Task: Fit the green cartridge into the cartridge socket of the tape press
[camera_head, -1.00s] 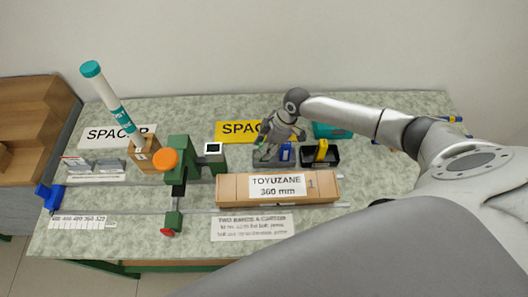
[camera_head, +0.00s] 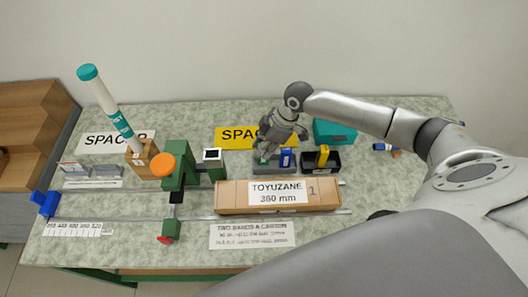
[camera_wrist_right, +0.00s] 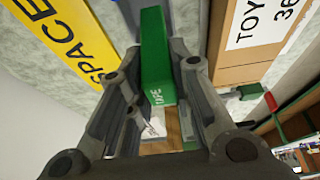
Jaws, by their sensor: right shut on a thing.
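The green cartridge (camera_wrist_right: 157,65), a block with white lettering, is between the fingers of my right gripper (camera_wrist_right: 160,90) in the wrist view. In the head view my right gripper (camera_head: 264,157) points down at the left part of a grey tray (camera_head: 275,169). A bit of green (camera_head: 262,161) shows at its fingertips. I cannot tell whether the cartridge touches the tray. The green tape press (camera_head: 180,152), with an orange knob (camera_head: 162,165), stands left of the gripper, apart from it. I cannot make out its socket. My left gripper is not in view.
A blue cartridge (camera_head: 286,157) stands in the grey tray. A black bin (camera_head: 333,165) holds a yellow piece (camera_head: 323,156). A long carton (camera_head: 232,197) lies in front. A teal box (camera_head: 335,132) is behind. A tall white tube (camera_head: 108,105) leans from a wooden block (camera_head: 141,154).

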